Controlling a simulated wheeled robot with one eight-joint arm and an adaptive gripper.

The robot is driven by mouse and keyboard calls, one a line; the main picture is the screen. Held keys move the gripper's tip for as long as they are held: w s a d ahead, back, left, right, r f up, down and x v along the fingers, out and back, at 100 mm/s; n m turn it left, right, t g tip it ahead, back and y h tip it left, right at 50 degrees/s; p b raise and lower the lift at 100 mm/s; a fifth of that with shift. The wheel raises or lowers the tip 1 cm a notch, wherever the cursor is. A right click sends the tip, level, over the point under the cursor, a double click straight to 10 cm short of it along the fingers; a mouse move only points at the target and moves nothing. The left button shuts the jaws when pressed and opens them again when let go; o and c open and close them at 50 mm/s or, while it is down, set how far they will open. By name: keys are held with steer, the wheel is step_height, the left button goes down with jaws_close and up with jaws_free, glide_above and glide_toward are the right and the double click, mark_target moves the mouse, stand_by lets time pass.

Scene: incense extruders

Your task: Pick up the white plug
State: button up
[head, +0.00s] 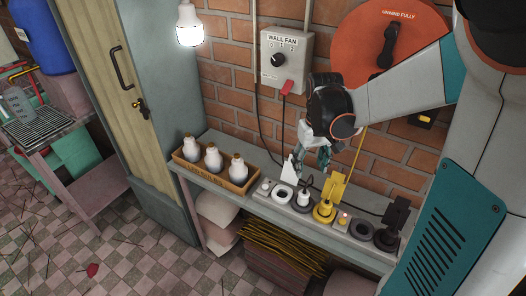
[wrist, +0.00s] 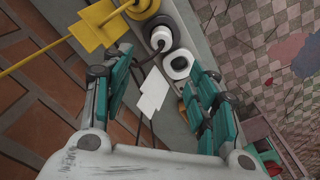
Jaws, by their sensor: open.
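The white plug (head: 303,197) sits upright in a round socket of the power strip (head: 262,196) on the shelf. Its dark cord carries a white tag (head: 289,170). In the wrist view the white plug (wrist: 160,38) is beyond my fingertips, with its white tag (wrist: 152,92) showing between the fingers. My gripper (head: 316,158) is above the strip, over the white plug, open and empty. The wrist view also shows my gripper (wrist: 160,64) with teal fingers spread apart. No finger touches the plug as far as I can see.
The yellow plug (head: 324,211) with its yellow tag (head: 332,187) stands right of the white plug. An empty white socket (head: 283,193) is to its left. A black plug (head: 386,238) is farther right. A box of bottles (head: 219,177) stands at left. The brick wall is close behind.

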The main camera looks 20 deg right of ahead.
mark_target(304, 192)
steer(key=f+b, duration=0.1)
steer(key=f, duration=0.2)
steer(key=f+b, duration=0.1)
steer(key=f, duration=0.2)
steer(key=f+b, duration=0.1)
steer(key=f, duration=0.2)
steer(key=shift+w+d+f, duration=0.1)
steer(key=shift+w+d, duration=0.15)
steer(key=shift+d, duration=0.1)
steer(key=shift+a+f+b, duration=0.2)
steer(key=shift+f+b, duration=0.55)
steer(key=shift+f, duration=0.6)
steer(key=shift+a+f+b, duration=0.15)
steer(key=shift+f+b, duration=0.55)
steer(key=shift+f, duration=0.65)
steer(key=shift+s+r, duration=0.1)
steer(key=c, duration=1.2)
